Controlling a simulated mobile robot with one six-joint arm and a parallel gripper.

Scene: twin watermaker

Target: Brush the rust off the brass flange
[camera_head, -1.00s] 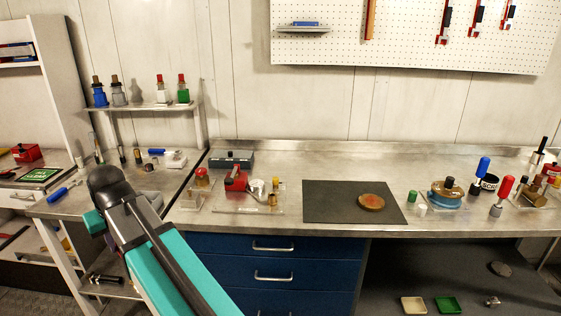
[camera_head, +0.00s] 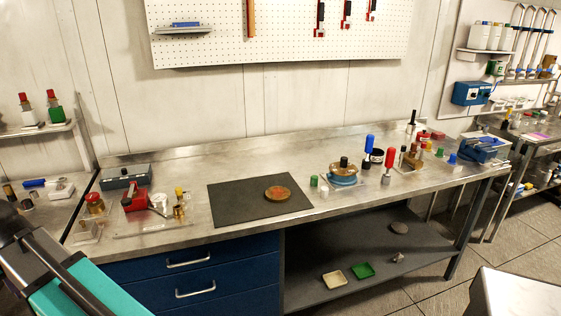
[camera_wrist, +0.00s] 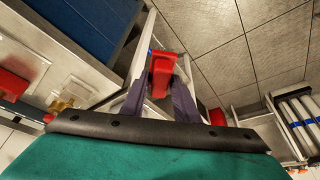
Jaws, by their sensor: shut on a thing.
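The brass flange (camera_head: 279,193), a round brownish disc with an orange-red rusty patch, lies flat on the dark mat (camera_head: 235,207) on the workbench. In the wrist view, my gripper (camera_wrist: 163,82) is shut on a red object (camera_wrist: 161,76), which sits between its two dark fingers. I cannot tell for sure what the red object is, and no bristles show. My gripper is out of the head view, where only my arm enters at the lower left. The flange does not show in the wrist view, so the gripper is away from it.
Left of the mat stand a red device (camera_head: 135,200) and small brass parts. Right of it are a brass piece on a blue base (camera_head: 342,172) and a blue-handled tool (camera_head: 368,145). Blue drawers (camera_head: 190,270) are below. The mat around the flange is clear.

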